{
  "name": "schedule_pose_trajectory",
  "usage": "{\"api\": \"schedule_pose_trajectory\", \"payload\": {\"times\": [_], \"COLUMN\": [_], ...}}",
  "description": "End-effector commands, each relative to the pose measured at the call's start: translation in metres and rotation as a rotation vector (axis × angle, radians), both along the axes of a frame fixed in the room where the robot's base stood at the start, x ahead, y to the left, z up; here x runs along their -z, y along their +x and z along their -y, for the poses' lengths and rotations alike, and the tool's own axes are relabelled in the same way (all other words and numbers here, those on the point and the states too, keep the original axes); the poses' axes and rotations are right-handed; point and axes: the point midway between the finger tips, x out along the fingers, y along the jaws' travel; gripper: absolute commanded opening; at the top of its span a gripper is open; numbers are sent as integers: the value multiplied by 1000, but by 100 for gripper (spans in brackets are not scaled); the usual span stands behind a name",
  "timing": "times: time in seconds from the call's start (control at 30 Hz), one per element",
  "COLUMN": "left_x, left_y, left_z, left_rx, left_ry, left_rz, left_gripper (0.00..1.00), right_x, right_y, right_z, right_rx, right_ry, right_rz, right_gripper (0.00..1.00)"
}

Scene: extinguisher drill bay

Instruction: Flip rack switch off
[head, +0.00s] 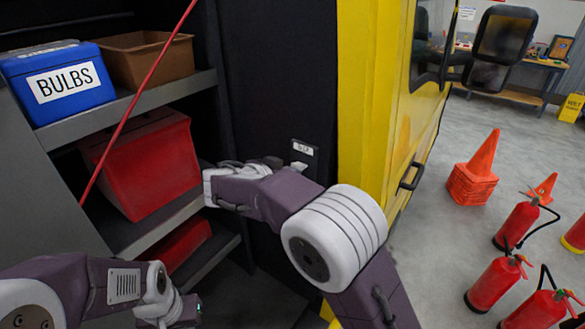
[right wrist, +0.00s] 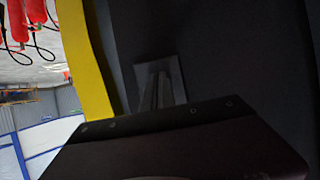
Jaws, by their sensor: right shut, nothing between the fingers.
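The rack switch (head: 299,165) is a small pale piece below a white label on a dark plate, fixed to the dark panel left of the yellow post. Its label is too small to read, and I cannot tell its position. My right gripper (head: 273,161) is just left of the switch in the head view, pointing at the dark panel. In the right wrist view its fingers (right wrist: 160,90) are together and empty; contact with the switch cannot be told. My left gripper (head: 194,312) is low at the left, near the lower shelves, its fingers unclear.
Shelves at the left hold a blue BULBS box (head: 62,108), a brown bin (head: 150,68) and a red bin (head: 150,165). A red cord (head: 137,97) slants across them. The yellow post (head: 362,100) stands right of the switch. Cones (head: 472,180) and extinguishers (head: 497,282) stand on the floor at right.

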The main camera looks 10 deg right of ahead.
Motion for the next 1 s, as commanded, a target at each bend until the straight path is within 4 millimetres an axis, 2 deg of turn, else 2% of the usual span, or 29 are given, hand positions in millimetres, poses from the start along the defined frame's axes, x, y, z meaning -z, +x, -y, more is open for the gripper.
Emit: {"api": "schedule_pose_trajectory", "payload": {"times": [0.27,0.6,1.0], "left_x": [0,-2,1], "left_y": [0,0,0], "left_z": [0,0,0], "left_rx": [0,0,0], "left_ry": [0,0,0], "left_rz": [0,0,0], "left_gripper": [0,0,0], "right_x": [-1,-16,-18], "right_y": [1,1,2], "right_z": [1,1,3], "right_rx": [0,0,1], "right_ry": [-1,0,1], "right_rz": [1,1,2], "right_gripper": [0,0,0]}}
